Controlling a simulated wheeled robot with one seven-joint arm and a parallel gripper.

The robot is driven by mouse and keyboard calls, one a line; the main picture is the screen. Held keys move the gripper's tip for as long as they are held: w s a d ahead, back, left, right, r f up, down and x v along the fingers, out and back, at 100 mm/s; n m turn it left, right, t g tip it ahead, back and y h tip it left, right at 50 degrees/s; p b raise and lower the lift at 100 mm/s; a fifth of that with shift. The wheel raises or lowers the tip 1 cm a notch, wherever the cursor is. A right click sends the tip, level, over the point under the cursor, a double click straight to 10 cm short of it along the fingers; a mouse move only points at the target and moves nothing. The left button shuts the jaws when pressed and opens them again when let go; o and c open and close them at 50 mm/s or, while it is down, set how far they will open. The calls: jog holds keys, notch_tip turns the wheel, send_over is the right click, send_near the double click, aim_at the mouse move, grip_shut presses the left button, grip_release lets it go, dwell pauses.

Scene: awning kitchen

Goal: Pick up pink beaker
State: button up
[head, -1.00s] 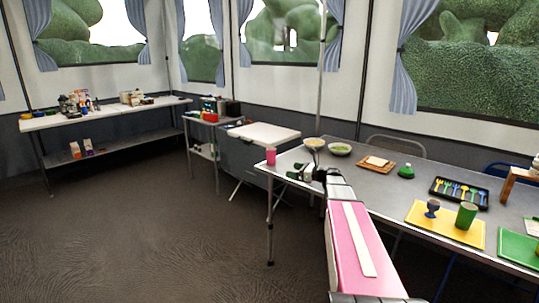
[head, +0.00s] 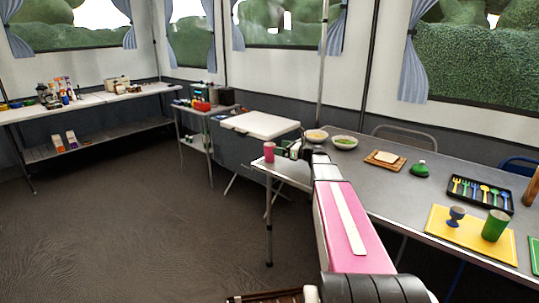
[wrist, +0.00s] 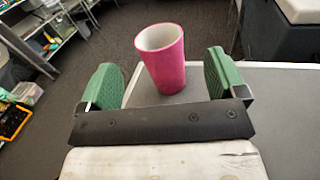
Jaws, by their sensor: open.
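The pink beaker (head: 269,152) stands upright at the left end corner of the long grey table (head: 388,197). In the wrist view the pink beaker (wrist: 163,60) shows its open white inside and stands just ahead of my gripper, between the lines of the two green finger pads. My gripper (head: 284,150) is open, with its fingers apart and nothing held. In the wrist view my gripper (wrist: 163,82) has one pad left of the beaker and one right of it. I cannot tell for sure how far the fingertips reach alongside the beaker.
A white-topped stand (head: 262,125) is behind the beaker. A yellow mat (head: 458,236) holds cups. Floor at left is clear.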

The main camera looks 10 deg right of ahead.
aim_at(270, 145)
jog(key=shift+x, duration=3.05)
jog(key=shift+r, duration=0.2)
jog(key=c, duration=1)
